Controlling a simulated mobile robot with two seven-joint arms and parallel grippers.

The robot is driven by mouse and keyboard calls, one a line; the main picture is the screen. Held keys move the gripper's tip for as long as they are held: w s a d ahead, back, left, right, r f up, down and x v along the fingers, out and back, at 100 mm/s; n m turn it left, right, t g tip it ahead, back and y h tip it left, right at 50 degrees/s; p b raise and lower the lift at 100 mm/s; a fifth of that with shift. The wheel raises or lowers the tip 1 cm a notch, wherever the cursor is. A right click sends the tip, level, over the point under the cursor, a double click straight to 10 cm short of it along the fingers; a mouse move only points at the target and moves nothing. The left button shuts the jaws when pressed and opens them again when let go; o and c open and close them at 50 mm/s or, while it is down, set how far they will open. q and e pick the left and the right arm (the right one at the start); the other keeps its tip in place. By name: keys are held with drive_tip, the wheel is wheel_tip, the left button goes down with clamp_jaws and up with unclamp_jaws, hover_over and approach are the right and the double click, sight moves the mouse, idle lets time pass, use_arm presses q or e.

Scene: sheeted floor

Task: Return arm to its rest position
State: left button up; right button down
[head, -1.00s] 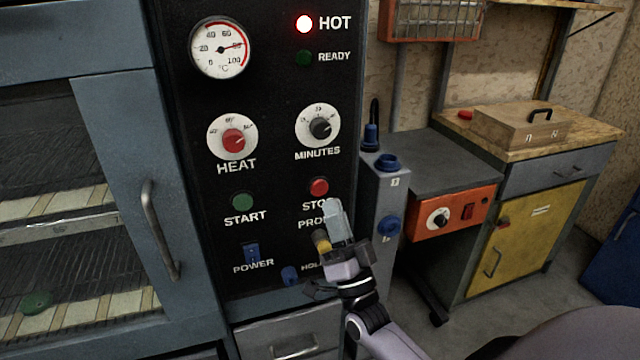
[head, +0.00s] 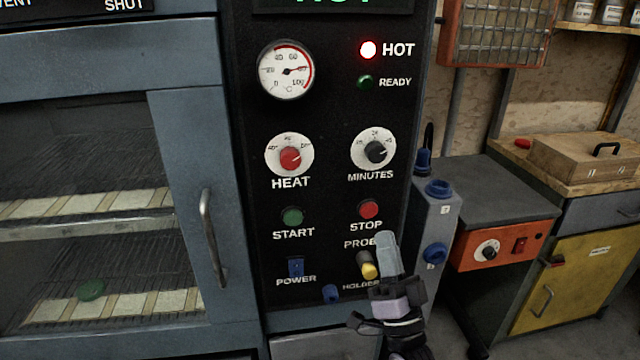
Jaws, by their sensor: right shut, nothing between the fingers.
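My right gripper (head: 386,258) is in front of the lower right of the black control panel (head: 330,120), its grey fingers shut together and pointing up. It hides part of the PROBE label and part of the HOLDER label. A yellow-tipped plug (head: 367,266) sits just left of the fingers; I cannot tell whether they touch it. The red STOP button (head: 369,209) is above the fingertips. My left gripper is out of view.
The oven door with its handle (head: 212,238) is on the left. A grey box with blue sockets (head: 436,220) stands right of the panel. Farther right are an orange unit (head: 495,246), a yellow cabinet (head: 560,285) and a wooden box (head: 585,155). The red HOT lamp (head: 368,49) is lit.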

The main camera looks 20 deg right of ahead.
drive_tip(key=s+a+f+n+g+y+p, duration=0.1)
drive_tip(key=s+a+f+n+g+y, duration=0.2)
drive_tip(key=s+f+g, duration=0.5)
drive_tip(key=s+a+f+n+g+y+p, duration=0.2)
drive_tip(key=s+a+f+n+g, duration=0.4)
drive_tip(key=f, duration=0.9)
drive_tip(key=s+n+g+y, duration=0.1)
drive_tip(key=s+n+g, duration=0.1)
drive_tip(key=shift+s+f+g, duration=0.15)
drive_tip(key=shift+f+g, duration=0.15)
drive_tip(key=shift+f, duration=0.1)
